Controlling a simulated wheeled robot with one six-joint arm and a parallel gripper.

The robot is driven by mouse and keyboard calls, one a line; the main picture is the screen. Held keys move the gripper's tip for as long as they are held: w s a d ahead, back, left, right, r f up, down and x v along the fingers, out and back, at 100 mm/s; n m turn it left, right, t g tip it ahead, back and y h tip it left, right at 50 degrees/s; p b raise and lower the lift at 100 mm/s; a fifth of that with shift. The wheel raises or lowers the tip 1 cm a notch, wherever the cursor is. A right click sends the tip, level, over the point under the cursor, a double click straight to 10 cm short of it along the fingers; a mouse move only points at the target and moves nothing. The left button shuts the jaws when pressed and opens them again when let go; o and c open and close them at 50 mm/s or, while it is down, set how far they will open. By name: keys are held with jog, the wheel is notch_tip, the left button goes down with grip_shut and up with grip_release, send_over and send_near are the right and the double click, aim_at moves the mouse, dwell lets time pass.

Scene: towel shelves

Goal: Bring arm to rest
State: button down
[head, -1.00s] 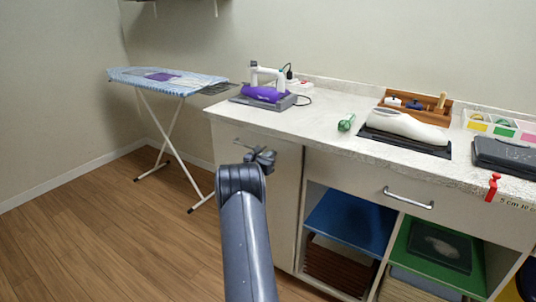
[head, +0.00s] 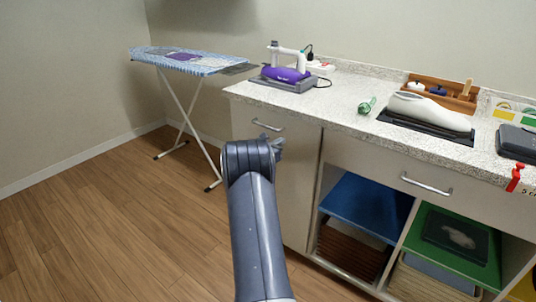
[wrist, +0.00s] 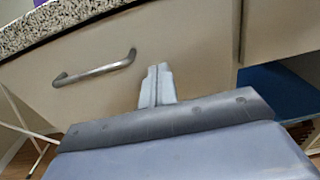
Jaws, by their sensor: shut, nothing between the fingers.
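My gripper (head: 276,146) shows in the head view at the end of my dark grey arm, in front of the cabinet's left door. In the wrist view my gripper (wrist: 157,72) has its two fingers together with nothing between them. The cabinet door behind it carries a metal handle (wrist: 95,70), apart from the fingers to their left. The same handle (head: 267,126) shows just above and left of my gripper in the head view.
A speckled counter (head: 345,112) carries a purple iron (head: 287,75), a green scoop (head: 366,106) and a white sleeve-shaped form (head: 430,110). An ironing board (head: 190,60) stands left. The wooden floor at left is clear.

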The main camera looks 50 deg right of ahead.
jog(key=a, duration=0.7)
jog(key=shift+s+a, duration=0.25)
jog(key=shift+a, duration=0.1)
jog(key=shift+d+f, duration=0.1)
send_near(293, 133)
jog(key=d, duration=0.5)
jog(key=shift+w+d+f, duration=0.15)
jog(key=shift+w+d, duration=0.05)
jog(key=shift+d, duration=0.05)
jog(key=shift+w+d, duration=0.1)
jog(key=shift+d, duration=0.4)
